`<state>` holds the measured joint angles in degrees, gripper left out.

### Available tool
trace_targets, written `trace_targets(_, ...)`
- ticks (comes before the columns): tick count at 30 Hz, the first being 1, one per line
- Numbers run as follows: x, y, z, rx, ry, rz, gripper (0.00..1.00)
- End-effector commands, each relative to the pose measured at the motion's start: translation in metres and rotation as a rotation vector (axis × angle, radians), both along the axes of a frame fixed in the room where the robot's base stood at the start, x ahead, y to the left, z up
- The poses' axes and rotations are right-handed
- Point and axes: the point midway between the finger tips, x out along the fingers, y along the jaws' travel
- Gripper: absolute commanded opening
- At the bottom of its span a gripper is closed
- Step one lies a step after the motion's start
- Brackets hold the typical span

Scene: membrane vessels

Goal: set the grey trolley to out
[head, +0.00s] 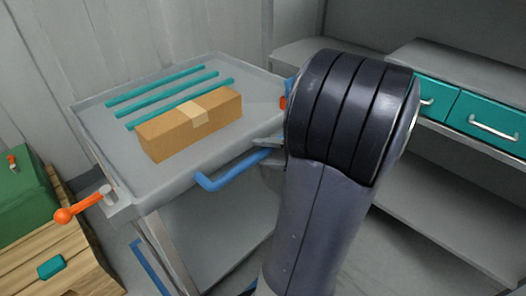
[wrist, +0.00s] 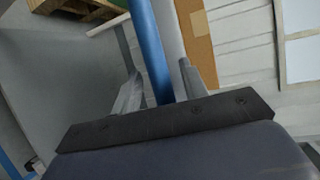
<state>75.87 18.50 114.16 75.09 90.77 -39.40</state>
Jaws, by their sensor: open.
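The grey trolley (head: 160,190) stands left of centre in the head view, with a raised rim around its top. A blue handle (head: 222,180) sticks out along its near side. My gripper (head: 268,148) is at the right part of this handle, partly hidden behind my arm. In the wrist view my gripper (wrist: 160,72) is open, and the blue handle (wrist: 150,45) runs between its two fingers. I cannot tell whether either finger touches it. An orange-knobbed lever (head: 80,207) sits at the trolley's near left corner.
A cardboard box (head: 190,123) and teal strips (head: 165,85) lie on the trolley top. A green case (head: 25,200) rests on a wooden crate (head: 60,255) at the left. A grey bench with teal drawers (head: 488,118) stands at the right.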

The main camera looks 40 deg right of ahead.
Motion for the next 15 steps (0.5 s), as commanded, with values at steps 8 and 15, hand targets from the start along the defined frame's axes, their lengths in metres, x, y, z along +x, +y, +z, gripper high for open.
trace_targets(8, -0.042, -0.02, 0.01, 0.0, 0.001, -0.007, 0.41)
trace_targets(15, -0.075, -0.036, 0.016, 0.001, 0.001, -0.005, 0.41)
